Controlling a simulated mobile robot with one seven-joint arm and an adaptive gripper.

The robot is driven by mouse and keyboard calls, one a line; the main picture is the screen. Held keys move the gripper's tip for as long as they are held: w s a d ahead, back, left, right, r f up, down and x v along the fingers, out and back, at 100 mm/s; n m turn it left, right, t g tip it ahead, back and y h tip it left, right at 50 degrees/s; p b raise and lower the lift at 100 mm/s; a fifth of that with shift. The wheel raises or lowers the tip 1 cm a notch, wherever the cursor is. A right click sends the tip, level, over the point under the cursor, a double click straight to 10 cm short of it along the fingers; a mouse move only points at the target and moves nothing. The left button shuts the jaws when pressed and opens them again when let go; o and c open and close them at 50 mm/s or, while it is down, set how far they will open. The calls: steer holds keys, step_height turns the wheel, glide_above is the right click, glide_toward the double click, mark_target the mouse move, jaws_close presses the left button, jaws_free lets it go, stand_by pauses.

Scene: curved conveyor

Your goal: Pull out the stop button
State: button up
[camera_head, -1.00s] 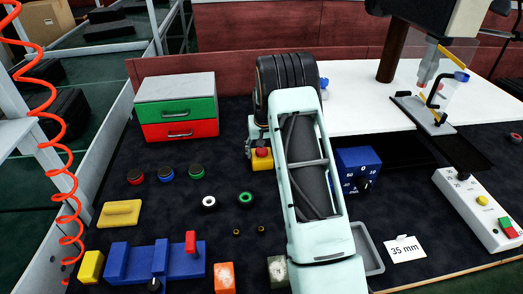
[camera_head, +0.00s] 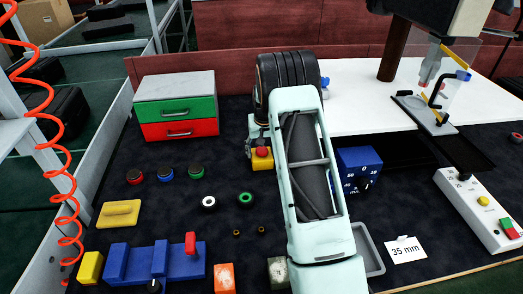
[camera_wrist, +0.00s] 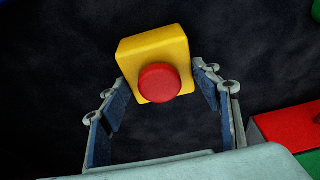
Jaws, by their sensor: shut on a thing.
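The stop button is a yellow box with a round red button on top. It stands on the dark table in the head view (camera_head: 262,158), partly hidden behind my arm. In the wrist view the stop button (camera_wrist: 158,62) lies between the two blue-padded fingers, with its red cap facing the camera. In the head view only a small part of my gripper (camera_head: 250,143) shows at the left of my arm.
Green and red drawers (camera_head: 177,107) stand at the back left. A blue box with a dial (camera_head: 360,170) is right of my arm. A grey tray (camera_head: 368,250) and a blue vise-like block (camera_head: 155,262) are near the front. Several knobs and rings lie left of the button.

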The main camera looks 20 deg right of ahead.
mark_target(262, 149)
steer(key=shift+w+d+r, duration=0.1)
steer(key=shift+w+r, duration=0.15)
steer(key=shift+r, duration=0.45)
steer(key=shift+w+r, duration=0.2)
steer(key=shift+r, duration=0.75)
steer(key=shift+s+r, duration=0.2)
steer(key=shift+r, duration=0.05)
steer(key=c, duration=0.7)
steer(key=shift+o, duration=0.2)
steer(key=shift+s+r, duration=0.1)
steer(key=shift+s, duration=0.15)
steer(key=shift+f, duration=0.2)
steer(key=o, duration=2.3)
steer(key=shift+f, duration=0.2)
steer(key=shift+r, duration=0.1)
steer(key=shift+w+p+v, duration=0.25)
steer(key=shift+p+v, duration=0.35)
steer(key=shift+v, duration=0.5)
steer(key=shift+w+p+v, duration=0.25)
steer(key=shift+p+v, duration=0.35)
steer(key=shift+v, duration=0.55)
steer(key=shift+w+p+v, duration=0.25)
steer(key=shift+p+v, duration=0.35)
steer(key=shift+v, duration=0.5)
steer(key=shift+r, duration=0.15)
